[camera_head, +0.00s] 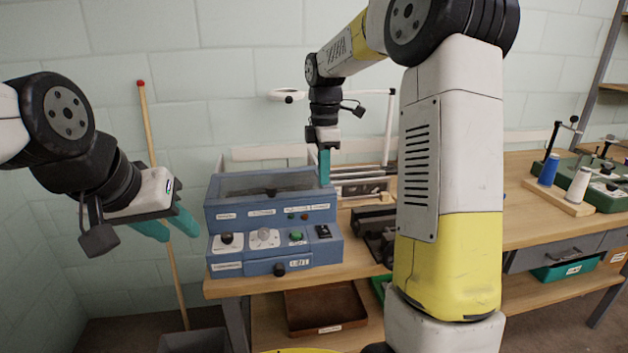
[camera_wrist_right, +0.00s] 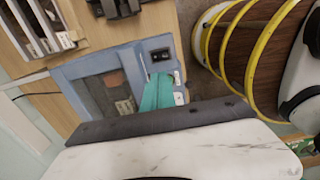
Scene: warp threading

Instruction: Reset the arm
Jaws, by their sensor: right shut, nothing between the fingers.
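My left gripper (camera_head: 168,226) hangs in the air at the left, in front of the wall and left of the blue machine. Its two teal fingers are apart, with nothing between them. My right gripper (camera_head: 324,167) points down above the right side of the blue machine (camera_head: 270,262). Its teal fingers are together and empty; I cannot tell whether they touch the machine. In the right wrist view the shut fingers (camera_wrist_right: 158,92) appear over the machine's panel (camera_wrist_right: 105,88). My right arm crosses the middle of the head view and hides part of the bench.
The wooden bench (camera_head: 535,215) holds the machine. A green device (camera_head: 606,190) and a blue spool (camera_head: 548,169) stand at the right. A brown tray (camera_head: 325,308) is on the lower shelf. A wooden pole (camera_head: 165,235) leans on the wall behind my left gripper.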

